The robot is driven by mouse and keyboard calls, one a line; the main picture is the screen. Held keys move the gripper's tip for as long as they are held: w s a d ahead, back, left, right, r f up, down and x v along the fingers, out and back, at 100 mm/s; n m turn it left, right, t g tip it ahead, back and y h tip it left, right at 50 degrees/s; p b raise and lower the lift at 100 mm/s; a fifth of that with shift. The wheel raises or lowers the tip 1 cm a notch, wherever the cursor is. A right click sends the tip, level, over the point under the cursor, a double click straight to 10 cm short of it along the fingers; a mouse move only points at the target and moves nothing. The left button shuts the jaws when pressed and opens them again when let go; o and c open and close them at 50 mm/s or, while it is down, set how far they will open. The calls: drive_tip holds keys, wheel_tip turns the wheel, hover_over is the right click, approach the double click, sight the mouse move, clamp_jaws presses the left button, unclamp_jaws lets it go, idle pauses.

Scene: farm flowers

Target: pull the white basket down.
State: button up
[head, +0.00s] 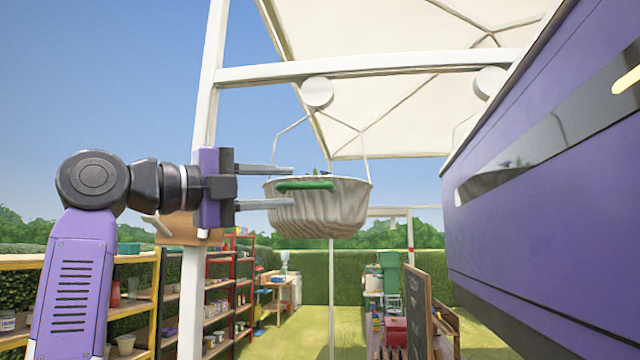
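The white basket (340,208) hangs by thin wires from a round white disc (317,92) on a white beam. It has a ribbed, whitish-grey body and a green handle (305,185) on its near side. My gripper (293,187) is at the basket's left side. Its two fingers are spread apart, one above and one below the level of the green handle, with the tips close to the handle's left end. I cannot tell whether the fingertips touch the basket. Nothing shows between the fingers. The inside of the basket is mostly hidden.
A white post (207,90) stands just behind my gripper, and a white beam (400,64) runs above the basket under a pale canopy (390,110). Shelves (215,300) with pots stand at lower left. A chalkboard (418,310) stands at lower right. Grass lies between.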

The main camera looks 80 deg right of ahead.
sight(306, 184)
drive_tip(key=shift+p+x, duration=0.65)
drive_tip(key=shift+x, duration=3.15)
clamp_jaws()
drive_tip(key=shift+r, duration=0.15)
drive_tip(key=shift+r, duration=0.1)
